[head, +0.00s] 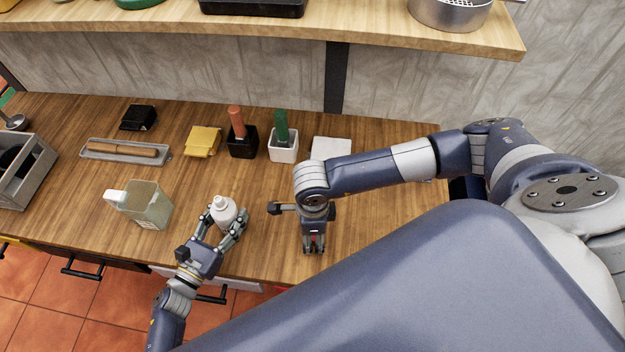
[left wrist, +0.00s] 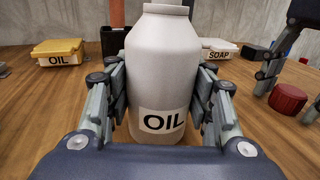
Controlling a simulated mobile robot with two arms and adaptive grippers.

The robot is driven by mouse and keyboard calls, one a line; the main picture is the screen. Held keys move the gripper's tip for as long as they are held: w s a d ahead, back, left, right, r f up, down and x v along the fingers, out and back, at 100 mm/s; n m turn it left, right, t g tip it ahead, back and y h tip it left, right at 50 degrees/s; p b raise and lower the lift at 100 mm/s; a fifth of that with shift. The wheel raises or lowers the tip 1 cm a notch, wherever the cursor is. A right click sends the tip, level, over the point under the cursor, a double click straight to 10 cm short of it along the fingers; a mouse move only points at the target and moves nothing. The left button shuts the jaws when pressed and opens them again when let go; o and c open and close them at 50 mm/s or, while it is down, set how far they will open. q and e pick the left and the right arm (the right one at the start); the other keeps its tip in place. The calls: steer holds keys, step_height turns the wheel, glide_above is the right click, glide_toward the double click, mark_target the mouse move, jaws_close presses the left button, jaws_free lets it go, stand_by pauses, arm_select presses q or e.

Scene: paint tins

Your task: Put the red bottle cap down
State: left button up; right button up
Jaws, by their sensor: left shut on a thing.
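The red bottle cap (left wrist: 287,98) shows at the right of the left wrist view, low by the wooden counter; I cannot tell whether anything grips it. In the head view I cannot make it out clearly. My left gripper (head: 222,222) is shut around a white bottle (head: 223,208), which stands upright. In the left wrist view the bottle (left wrist: 163,70) carries an OIL label and has a finger on each side. My right gripper (head: 314,248) points down over the counter, right of the bottle. Its fingers look close together, but what is between them is unclear.
A greenish jug (head: 148,205) stands left of the bottle. Behind are a yellow tin (head: 203,141), a black holder (head: 242,148), a white holder (head: 283,152) and a white-lidded box (head: 331,148). A grey tray (head: 98,151) lies further left. The counter's right part looks clear.

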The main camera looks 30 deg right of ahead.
arm_select(q)
steer(key=shift+s+f, duration=0.2)
steer(key=shift+f, duration=0.15)
arm_select(e)
step_height(320, 180, up, 12)
steer(key=shift+r, duration=0.15)
stand_by(0.4)
arm_select(q)
steer(key=o, duration=1.4)
steer(key=shift+o, duration=0.3)
steer(key=shift+w+r, duration=0.1)
steer(key=shift+w, duration=0.05)
arm_select(e)
steer(key=shift+w, duration=0.1)
arm_select(q)
steer(key=shift+r, duration=0.1)
steer(key=v, duration=1.2)
